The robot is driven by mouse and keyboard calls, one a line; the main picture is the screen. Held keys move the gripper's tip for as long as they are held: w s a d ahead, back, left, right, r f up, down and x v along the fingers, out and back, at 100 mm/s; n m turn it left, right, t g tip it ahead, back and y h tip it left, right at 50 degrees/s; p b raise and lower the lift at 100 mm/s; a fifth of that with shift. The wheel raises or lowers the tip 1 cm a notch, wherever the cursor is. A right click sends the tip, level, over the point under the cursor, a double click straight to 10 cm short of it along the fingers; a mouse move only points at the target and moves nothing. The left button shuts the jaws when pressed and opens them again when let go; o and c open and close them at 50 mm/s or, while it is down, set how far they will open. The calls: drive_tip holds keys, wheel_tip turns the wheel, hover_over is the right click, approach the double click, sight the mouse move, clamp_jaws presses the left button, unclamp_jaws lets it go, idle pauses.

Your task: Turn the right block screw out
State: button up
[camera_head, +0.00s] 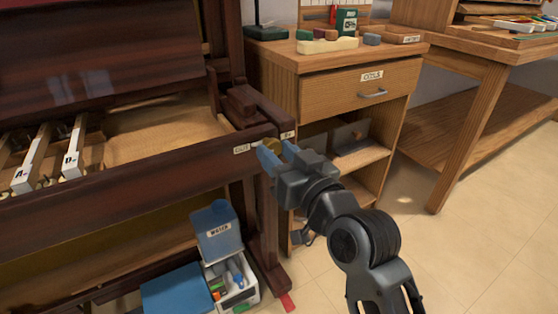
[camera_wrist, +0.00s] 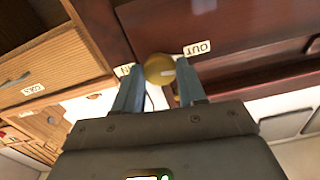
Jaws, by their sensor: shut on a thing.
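The right block screw (camera_head: 271,146) is a round brass head on the front rail at the right end of the piano. A label reading "OUT" is on its left and a second label is on its right in the head view. My gripper (camera_head: 272,153) is at the screw, with its blue fingers on either side of the head. In the wrist view, the brass screw head (camera_wrist: 159,69) shows between the fingertips of my gripper (camera_wrist: 158,77). The fingers are shut on it. The screw's shaft is hidden.
The piano's dark key block (camera_head: 255,106) sits just above the screw. Lettered keys (camera_head: 72,150) lie at the left. A wooden cabinet (camera_head: 345,85) with a drawer stands close on the right. A blue container (camera_head: 217,230) and a white caddy (camera_head: 236,283) stand on the floor below.

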drive_tip(key=shift+f+n, duration=0.2)
drive_tip(key=shift+n, duration=0.4)
drive_tip(key=shift+b, duration=0.3)
drive_tip(key=o, duration=1.1)
drive_tip(key=shift+r, duration=0.15)
drive_tip(key=shift+c, duration=0.2)
drive_tip(key=p+v, duration=0.1)
drive_tip(key=v, duration=0.6)
drive_tip(key=shift+s+d, duration=0.25)
drive_tip(key=shift+s, duration=0.1)
